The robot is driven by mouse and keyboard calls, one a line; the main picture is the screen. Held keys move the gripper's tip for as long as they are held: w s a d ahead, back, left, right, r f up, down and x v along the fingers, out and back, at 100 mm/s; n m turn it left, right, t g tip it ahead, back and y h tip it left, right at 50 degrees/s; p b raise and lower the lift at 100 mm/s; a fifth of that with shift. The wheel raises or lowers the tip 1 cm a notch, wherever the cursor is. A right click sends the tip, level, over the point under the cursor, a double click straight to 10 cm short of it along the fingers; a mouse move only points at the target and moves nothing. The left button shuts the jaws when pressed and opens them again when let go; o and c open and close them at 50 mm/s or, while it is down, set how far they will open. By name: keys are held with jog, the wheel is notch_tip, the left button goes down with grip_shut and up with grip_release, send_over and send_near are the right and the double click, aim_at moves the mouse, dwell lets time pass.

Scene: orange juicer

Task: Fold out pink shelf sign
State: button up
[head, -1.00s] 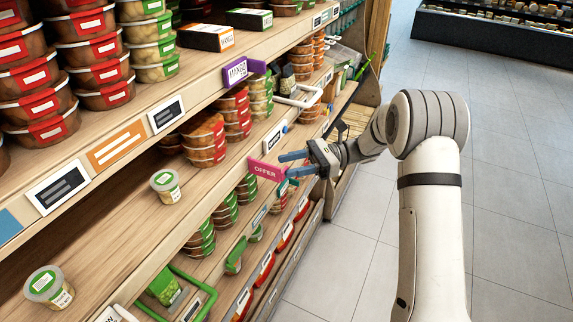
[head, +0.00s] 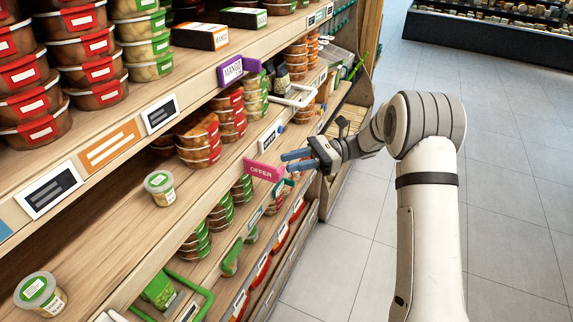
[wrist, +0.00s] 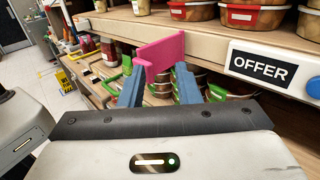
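The pink shelf sign (head: 262,170), marked "OFFER", stands out from the edge of the middle shelf in the head view. In the wrist view the pink sign (wrist: 161,52) is just ahead of the fingertips, with its near end in line with the gap between them. My gripper (head: 285,161) is open, its two blue fingers apart, just right of the sign's outer end. It also shows in the wrist view (wrist: 158,78) with nothing held between the fingers. Whether a finger touches the sign, I cannot tell.
A purple sign (head: 231,70) and a white "OFFER" label (wrist: 262,68) are on shelf edges nearby. Stacked food tubs (head: 198,140) fill the shelves. A small cup (head: 159,187) stands on the middle shelf. The tiled aisle floor (head: 510,200) is clear.

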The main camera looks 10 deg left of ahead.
jog(key=v, duration=0.5)
jog(key=shift+d+b, duration=0.3)
jog(key=shift+d, duration=0.15)
jog(key=s+d+r+n+t+h, duration=0.2)
jog(key=s+d+h, duration=0.1)
jog(key=s, duration=0.3)
jog(key=s+d+r+n+t+h, duration=0.2)
jog(key=s+h, duration=0.2)
jog(key=s, duration=0.2)
jog(key=s+d+n+t+h, duration=0.7)
jog(key=s+d+t+h, duration=0.1)
jog(key=s+d, duration=0.6)
jog(key=shift+s+d+f+n, duration=0.25)
jog(key=shift+s+d+n, duration=0.1)
jog(key=shift+s+n, duration=0.05)
